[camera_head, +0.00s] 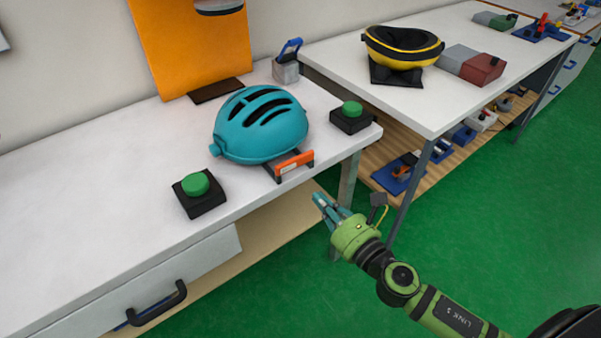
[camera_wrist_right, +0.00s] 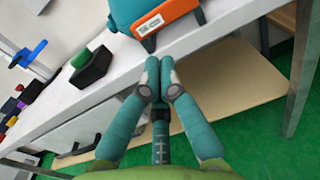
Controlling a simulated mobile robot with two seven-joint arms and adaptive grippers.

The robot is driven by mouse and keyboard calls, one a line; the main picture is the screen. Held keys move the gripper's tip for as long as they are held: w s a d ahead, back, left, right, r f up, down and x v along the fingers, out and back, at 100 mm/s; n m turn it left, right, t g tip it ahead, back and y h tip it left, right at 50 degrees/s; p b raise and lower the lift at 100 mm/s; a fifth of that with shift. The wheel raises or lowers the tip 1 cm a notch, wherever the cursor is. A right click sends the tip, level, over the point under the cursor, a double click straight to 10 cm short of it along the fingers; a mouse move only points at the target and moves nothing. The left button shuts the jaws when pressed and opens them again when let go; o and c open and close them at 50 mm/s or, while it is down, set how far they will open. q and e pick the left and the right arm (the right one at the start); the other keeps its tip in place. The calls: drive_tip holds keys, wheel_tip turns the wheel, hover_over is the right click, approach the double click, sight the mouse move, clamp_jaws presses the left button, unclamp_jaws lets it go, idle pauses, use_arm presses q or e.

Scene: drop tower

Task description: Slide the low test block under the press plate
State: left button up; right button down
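A teal helmet (camera_head: 262,124) sits on the white bench on a dark carrier with an orange handle (camera_head: 294,162) at the bench's front edge. An orange upright panel (camera_head: 190,45) stands behind, with a grey rounded part (camera_head: 218,6), perhaps the press plate, cut off at the top. A grey block with a blue handle (camera_head: 287,70) stands right of the panel; I cannot tell whether it is the low test block. My right gripper (camera_head: 322,202) is in front of the bench, below the orange handle, apart from it. In the wrist view its fingertips (camera_wrist_right: 159,72) meet, empty. My left gripper is out of view.
Green buttons on black boxes flank the helmet, left (camera_head: 196,188) and right (camera_head: 352,112). A second table (camera_head: 420,95) at right holds a yellow-black helmet (camera_head: 402,47) and a red-grey block (camera_head: 470,65). A drawer handle (camera_head: 157,302) juts out at lower left. The bench's left side is clear.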

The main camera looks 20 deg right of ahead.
sight(293, 169)
drive_tip(key=p+x, duration=0.1)
drive_tip(key=x, duration=0.7)
drive_tip(key=shift+w+a, duration=0.1)
drive_tip(key=shift+w, duration=0.2)
drive_tip(key=x, duration=0.7)
drive_tip(key=shift+f, duration=0.1)
